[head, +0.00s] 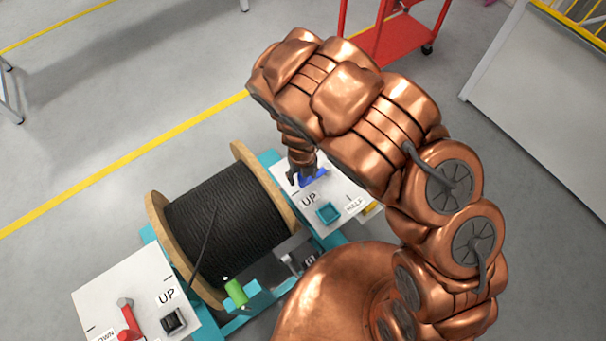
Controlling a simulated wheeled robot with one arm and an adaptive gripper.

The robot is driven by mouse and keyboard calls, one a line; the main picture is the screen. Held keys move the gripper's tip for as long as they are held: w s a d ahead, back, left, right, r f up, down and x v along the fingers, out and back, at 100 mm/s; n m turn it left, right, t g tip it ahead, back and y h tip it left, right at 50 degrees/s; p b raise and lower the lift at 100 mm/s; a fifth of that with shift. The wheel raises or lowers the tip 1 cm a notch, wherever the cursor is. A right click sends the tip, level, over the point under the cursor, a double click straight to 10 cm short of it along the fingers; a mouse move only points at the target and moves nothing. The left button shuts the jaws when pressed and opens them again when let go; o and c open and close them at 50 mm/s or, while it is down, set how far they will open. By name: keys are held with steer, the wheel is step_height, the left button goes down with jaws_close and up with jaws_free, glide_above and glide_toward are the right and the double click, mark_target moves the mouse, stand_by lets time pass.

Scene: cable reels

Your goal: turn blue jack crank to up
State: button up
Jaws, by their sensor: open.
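The blue jack crank (313,178) shows only in part on the white panel (349,194) right of the cable reel. My arm and gripper hide the rest of it, so its exact angle cannot be told. The panel carries an "UP" label (309,199) near the crank and a "HALF" label (355,205) farther right. My gripper (301,182) is open and points down at the crank. It overlaps the crank in the picture; whether its fingers touch it or straddle it cannot be told.
A wooden reel of black cable (225,225) stands left of the panel on a teal frame. A teal square piece (328,213) sits on the panel. A second white panel (100,287) at lower left has a red crank (128,321). A green handle (236,291) stands between.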

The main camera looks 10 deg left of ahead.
steer(key=shift+r, duration=0.1)
step_height(320, 180, up, 12)
stand_by(0.9)
stand_by(0.3)
